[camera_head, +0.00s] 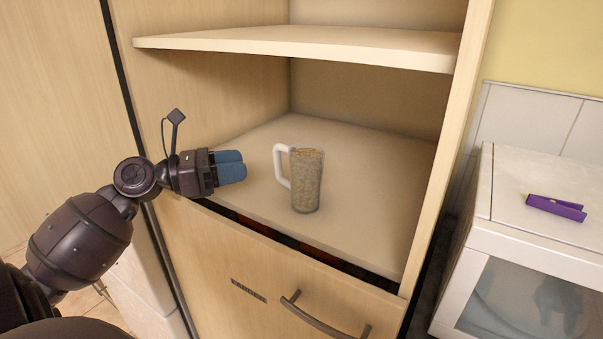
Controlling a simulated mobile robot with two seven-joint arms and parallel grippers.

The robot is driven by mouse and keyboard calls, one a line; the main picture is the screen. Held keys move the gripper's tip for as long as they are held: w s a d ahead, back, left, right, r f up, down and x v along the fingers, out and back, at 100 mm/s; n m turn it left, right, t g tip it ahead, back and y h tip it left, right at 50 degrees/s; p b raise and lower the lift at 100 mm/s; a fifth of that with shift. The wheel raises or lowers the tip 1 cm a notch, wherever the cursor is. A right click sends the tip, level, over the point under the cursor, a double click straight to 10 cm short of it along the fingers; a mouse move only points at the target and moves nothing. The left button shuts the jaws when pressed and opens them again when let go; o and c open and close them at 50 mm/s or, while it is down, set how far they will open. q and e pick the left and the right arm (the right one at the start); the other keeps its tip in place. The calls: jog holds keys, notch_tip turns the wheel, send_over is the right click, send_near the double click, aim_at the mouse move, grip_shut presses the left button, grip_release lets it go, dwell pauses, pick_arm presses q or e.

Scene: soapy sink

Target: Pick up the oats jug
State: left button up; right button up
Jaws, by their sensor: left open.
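The oats jug (307,182) is a clear jug filled with beige oats, with a white handle on its left side. It stands upright on the lower shelf (371,160) of an open wooden cabinet. My left gripper (242,167) has blue fingers and points right, toward the handle. It is open and empty, left of the jug at the shelf's front left edge, with a gap between its fingertips and the handle. My right gripper is not in view.
An upper shelf (300,44) hangs above the jug. Below is a drawer front with a handle (323,318). A white appliance (511,231) with a purple clip (556,207) on top stands right of the cabinet. The shelf around the jug is clear.

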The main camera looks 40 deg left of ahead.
aim_at(295, 175)
pick_arm(q)
jog(key=shift+x, duration=0.85)
jog(key=shift+w+d, duration=0.25)
jog(key=shift+w, duration=0.2)
jog(key=x, duration=0.4)
jog(key=shift+w+p, duration=0.15)
jog(key=shift+p, duration=0.2)
jog(key=shift+d, duration=0.1)
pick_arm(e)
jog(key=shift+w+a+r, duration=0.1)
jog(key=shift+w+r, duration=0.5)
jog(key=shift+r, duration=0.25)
pick_arm(q)
grip_shut()
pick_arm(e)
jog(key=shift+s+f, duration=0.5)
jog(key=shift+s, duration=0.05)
